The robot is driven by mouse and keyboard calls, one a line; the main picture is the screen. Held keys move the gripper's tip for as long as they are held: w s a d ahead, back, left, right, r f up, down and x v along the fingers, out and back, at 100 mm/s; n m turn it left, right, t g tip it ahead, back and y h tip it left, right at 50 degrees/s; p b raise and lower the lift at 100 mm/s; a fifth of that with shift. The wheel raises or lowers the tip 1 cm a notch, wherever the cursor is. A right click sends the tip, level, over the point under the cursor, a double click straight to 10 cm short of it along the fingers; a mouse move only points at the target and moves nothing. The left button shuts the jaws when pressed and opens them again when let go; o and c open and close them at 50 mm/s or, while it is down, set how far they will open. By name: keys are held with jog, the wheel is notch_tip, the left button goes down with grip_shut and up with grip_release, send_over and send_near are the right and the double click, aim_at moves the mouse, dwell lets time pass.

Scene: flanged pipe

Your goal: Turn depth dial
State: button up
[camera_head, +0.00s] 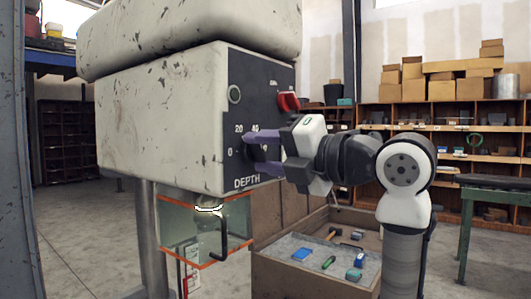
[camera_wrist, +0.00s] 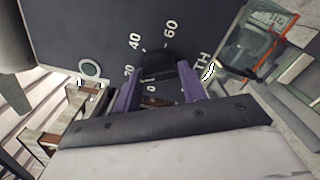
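The depth dial (camera_wrist: 158,62) is a dark round knob on the black panel (camera_wrist: 85,35), with white numbers around it, among them 20, 40 and 60. In the head view the dial is mostly hidden by my gripper (camera_head: 256,152). My gripper's purple fingers are spread apart, one on each side of the dial, as the wrist view (camera_wrist: 159,72) also shows. The fingertips are very close to the dial's sides; I cannot tell whether they touch it. The word DEPTH (camera_head: 246,182) is printed below the dial.
A red knob (camera_head: 288,102) and a round green-ringed button (camera_head: 234,94) are on the same panel. A clear guard with orange edges (camera_head: 206,232) hangs below the machine head (camera_head: 160,120). An open box of tools (camera_head: 310,268) stands below my arm.

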jog(key=o, duration=0.3)
jog(key=b+v, duration=0.2)
jog(key=v, duration=1.2)
jog(key=shift+b, duration=0.35)
